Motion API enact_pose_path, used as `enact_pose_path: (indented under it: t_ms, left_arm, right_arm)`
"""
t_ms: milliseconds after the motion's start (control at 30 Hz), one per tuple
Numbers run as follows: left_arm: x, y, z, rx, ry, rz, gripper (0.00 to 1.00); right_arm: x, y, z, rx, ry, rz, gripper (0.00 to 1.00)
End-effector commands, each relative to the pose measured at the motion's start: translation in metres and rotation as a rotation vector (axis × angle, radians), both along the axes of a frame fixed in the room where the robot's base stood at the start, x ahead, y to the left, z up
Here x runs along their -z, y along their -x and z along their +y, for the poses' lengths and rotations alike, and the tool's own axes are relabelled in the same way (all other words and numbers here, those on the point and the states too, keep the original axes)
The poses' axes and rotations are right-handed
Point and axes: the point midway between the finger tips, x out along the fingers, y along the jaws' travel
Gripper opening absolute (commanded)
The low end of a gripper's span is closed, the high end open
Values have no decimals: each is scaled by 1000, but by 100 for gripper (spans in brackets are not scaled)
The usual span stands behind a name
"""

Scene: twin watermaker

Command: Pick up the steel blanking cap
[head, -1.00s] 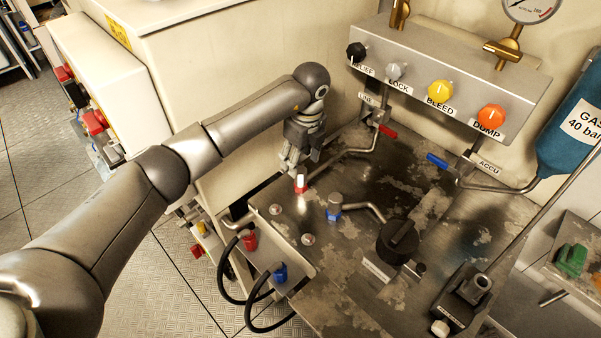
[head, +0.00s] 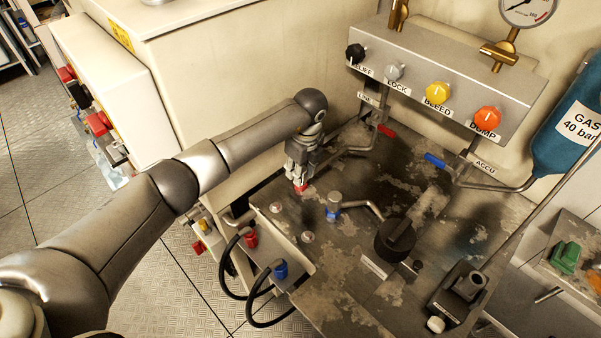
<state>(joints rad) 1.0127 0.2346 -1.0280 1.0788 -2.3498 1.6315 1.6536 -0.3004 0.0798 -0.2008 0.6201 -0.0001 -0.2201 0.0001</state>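A red-collared fitting (head: 301,188) stands on the stained metal bench top, at the picture's middle. In the earlier frame a bright, pale cap-like top showed on it, probably the steel blanking cap; now my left gripper's fingers hide it. My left gripper (head: 298,179) points down right over this fitting, with its fingertips at the red collar. I cannot tell whether the fingers are apart or closed on the cap. My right gripper is not in view.
A blue-collared fitting (head: 334,208) with a bent pipe stands close to the right. A black knob (head: 395,240) and a black block (head: 458,296) are farther right. Behind is a valve panel (head: 450,75) with coloured knobs. Red and blue hose plugs (head: 280,269) sit at the front left.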

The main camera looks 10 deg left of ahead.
Motion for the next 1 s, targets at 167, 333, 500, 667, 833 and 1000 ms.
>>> enact_pose_path:
  t_ms: [167,333,500,667,833,1000]
  left_arm:
    - [0,0,0,0,1,-1,0]
    - [-1,0,0,0,1,-1,0]
    - [-5,-1,0,0,0,-2,0]
    - [-20,-2,0,0,2,-5,0]
    - [-40,6,4,0,2,-3,0]
    - [-62,23,12,1,1,-5,0]
  right_arm:
    - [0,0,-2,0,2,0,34]
    - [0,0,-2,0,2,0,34]
    - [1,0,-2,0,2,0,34]
    - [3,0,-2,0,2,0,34]
    - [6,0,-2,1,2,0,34]
    - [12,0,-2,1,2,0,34]
